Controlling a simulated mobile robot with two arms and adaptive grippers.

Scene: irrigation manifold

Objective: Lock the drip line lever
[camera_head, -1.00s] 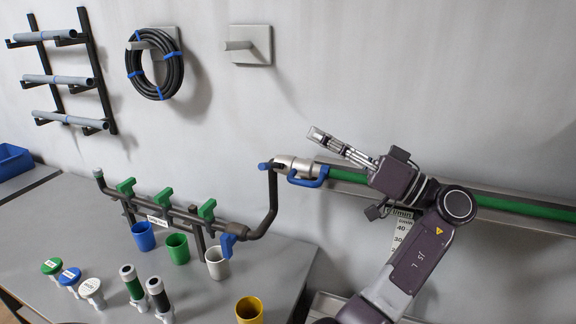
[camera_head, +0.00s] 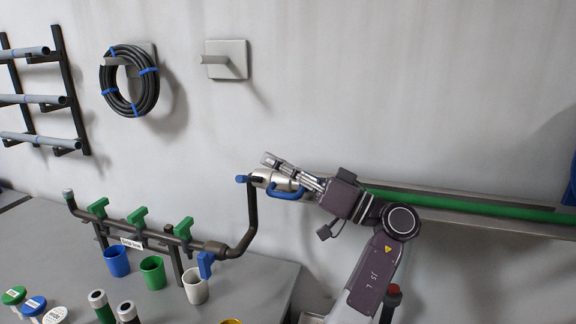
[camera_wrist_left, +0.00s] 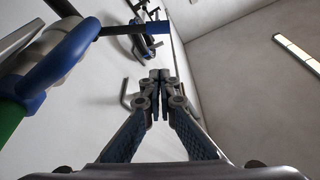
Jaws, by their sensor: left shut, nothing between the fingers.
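A silver coupling (camera_head: 262,178) joins the dark bent pipe to the green hose (camera_head: 470,207) along the wall. A blue looped lever (camera_head: 287,194) hangs at the coupling's underside, and a smaller blue tab (camera_head: 242,179) sits at its left end. In the left wrist view the blue lever (camera_wrist_left: 62,62) is large at upper left. My left gripper (camera_head: 269,159) is shut and empty, its tips just above the coupling. Its closed fingertips (camera_wrist_left: 159,76) show in the wrist view, right of the lever; contact cannot be told. My right gripper is out of view.
A manifold with green valve handles (camera_head: 138,215) and a blue handle (camera_head: 206,264) stands on the grey table (camera_head: 55,240). Blue, green and white cups (camera_head: 196,286) stand near it. A coiled black hose (camera_head: 128,81) and an empty hook (camera_head: 226,60) are on the wall above.

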